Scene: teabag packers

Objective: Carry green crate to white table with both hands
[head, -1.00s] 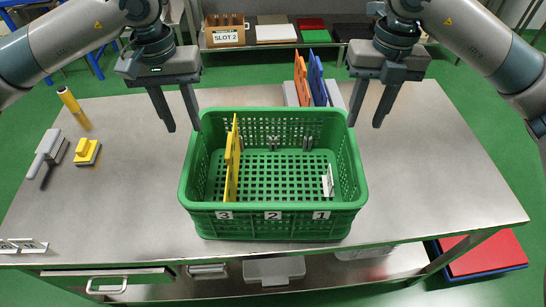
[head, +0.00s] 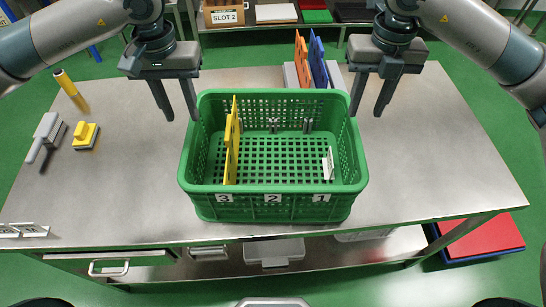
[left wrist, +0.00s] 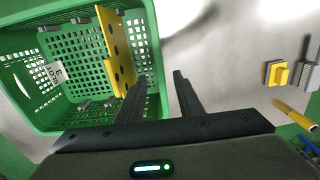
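The green crate (head: 273,188) stands on the grey metal table (head: 440,170), with labels 3, 2 and 1 on its near side. A yellow panel (head: 231,150) stands upright in its left part and a small white piece (head: 328,164) in its right part. My left gripper (head: 182,114) is open and empty above the crate's left rim, at its far end. In the left wrist view the open fingers (left wrist: 168,92) are beside the crate wall (left wrist: 152,40); contact cannot be told. My right gripper (head: 366,110) is open and empty by the right rim. No white table is clearly identifiable.
Orange (head: 302,60) and blue (head: 318,62) panels stand behind the crate. A yellow cylinder (head: 66,82), a yellow-handled block (head: 86,135) and a grey-handled tool (head: 46,136) are at left. A SLOT 2 box (head: 224,14) is on the back shelf. The right tabletop is clear.

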